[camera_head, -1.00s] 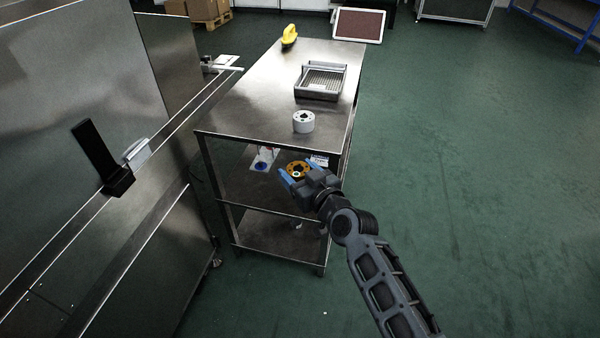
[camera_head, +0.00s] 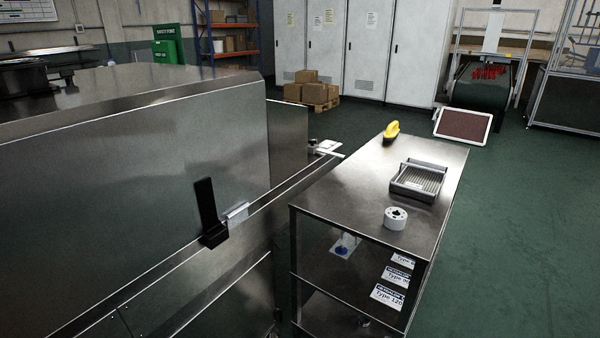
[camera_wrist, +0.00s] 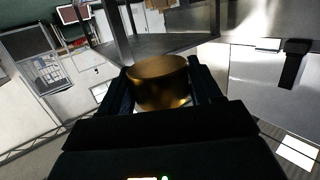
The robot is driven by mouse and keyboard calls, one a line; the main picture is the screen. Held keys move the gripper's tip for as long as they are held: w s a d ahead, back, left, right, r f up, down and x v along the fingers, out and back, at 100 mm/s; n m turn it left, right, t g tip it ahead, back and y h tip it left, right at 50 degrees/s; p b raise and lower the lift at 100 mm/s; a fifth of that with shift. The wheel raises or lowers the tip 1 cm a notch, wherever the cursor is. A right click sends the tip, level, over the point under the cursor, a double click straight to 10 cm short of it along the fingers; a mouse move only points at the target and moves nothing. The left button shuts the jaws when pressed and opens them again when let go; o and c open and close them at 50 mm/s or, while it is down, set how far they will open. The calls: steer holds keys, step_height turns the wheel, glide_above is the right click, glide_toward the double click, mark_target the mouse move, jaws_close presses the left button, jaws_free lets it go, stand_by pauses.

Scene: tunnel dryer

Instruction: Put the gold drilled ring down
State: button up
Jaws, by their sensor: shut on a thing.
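The gold ring (camera_wrist: 158,82) shows in the wrist view as a short gold cylinder seen from the side; its drilled holes are hidden. My gripper (camera_wrist: 160,90) is shut on it, with one dark finger on each side. Neither the gripper nor the ring is in the head view now. A steel shelf table (camera_head: 340,185) stands right of centre in the head view. On its top are a white drilled ring (camera_head: 395,218) near the front edge, a grey tray with a ribbed floor (camera_head: 418,181) behind it, and a yellow object (camera_head: 391,131) at the back.
The long steel dryer (camera_head: 130,200) fills the left, with a black upright bracket (camera_head: 208,215) on its ledge. Under the tabletop, a shelf holds labelled cards (camera_head: 388,296) and a blue-and-white item (camera_head: 344,246). The tabletop's left part is clear. Green floor lies open at right.

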steer(key=shift+s+d, duration=0.15)
steer(key=shift+s, duration=0.3)
steer(key=w+a+r+n+y, duration=0.1)
steer(key=w+r, duration=0.4)
steer(key=w, duration=0.3)
steer(key=w+a+r+y+b, duration=0.1)
steer(key=w+r, duration=0.4)
steer(key=w, duration=0.4)
steer(key=shift+a+n+y, duration=0.3)
steer(key=shift+n, duration=0.1)
steer(key=shift+w+r, duration=0.15)
